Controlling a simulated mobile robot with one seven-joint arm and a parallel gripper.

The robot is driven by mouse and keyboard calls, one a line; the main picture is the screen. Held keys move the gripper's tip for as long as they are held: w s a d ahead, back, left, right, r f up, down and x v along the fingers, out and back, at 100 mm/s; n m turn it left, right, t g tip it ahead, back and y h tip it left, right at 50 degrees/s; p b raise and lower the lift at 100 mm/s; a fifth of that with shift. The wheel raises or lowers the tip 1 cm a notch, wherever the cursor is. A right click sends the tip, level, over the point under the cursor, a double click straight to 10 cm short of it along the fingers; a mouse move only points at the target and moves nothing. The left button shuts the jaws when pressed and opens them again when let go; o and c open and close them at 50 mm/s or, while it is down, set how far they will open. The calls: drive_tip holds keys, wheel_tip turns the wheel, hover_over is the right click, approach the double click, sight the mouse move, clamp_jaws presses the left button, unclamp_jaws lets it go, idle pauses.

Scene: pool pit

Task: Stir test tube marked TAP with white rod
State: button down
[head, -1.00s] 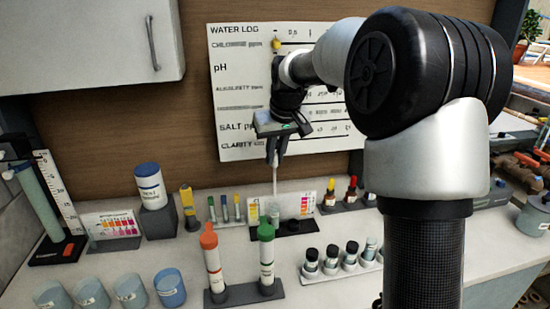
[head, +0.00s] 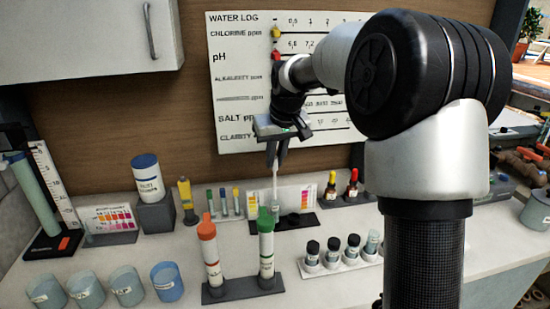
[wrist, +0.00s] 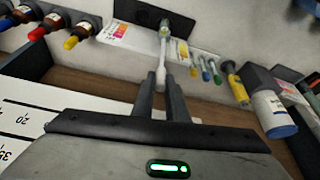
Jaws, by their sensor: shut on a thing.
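My gripper (head: 276,163) is shut on the white rod (head: 275,182) and holds it upright, tip down, over the bench. The rod's lower end is at a small clear tube (head: 274,209) in the dark holder (head: 295,223) in front of a colour chart. In the wrist view, the white rod (wrist: 162,62) runs from between the fingers to the tube's mouth (wrist: 165,32). The tip looks to be in the mouth, but its depth cannot be told. No TAP mark is readable on this tube.
Orange-capped (head: 210,255) and green-capped (head: 266,250) bottles stand close in front. Dark-capped vials (head: 333,252) are to the right, dropper bottles (head: 352,186) behind them. Several blue cups (head: 127,286) line the front left. A water log board (head: 235,90) hangs behind.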

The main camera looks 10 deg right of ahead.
sight(275, 179)
drive_tip(key=shift+f+b, duration=0.4)
drive_tip(key=shift+f, duration=0.6)
drive_tip(key=shift+f+b, duration=2)
drive_tip(key=shift+f, duration=0.75)
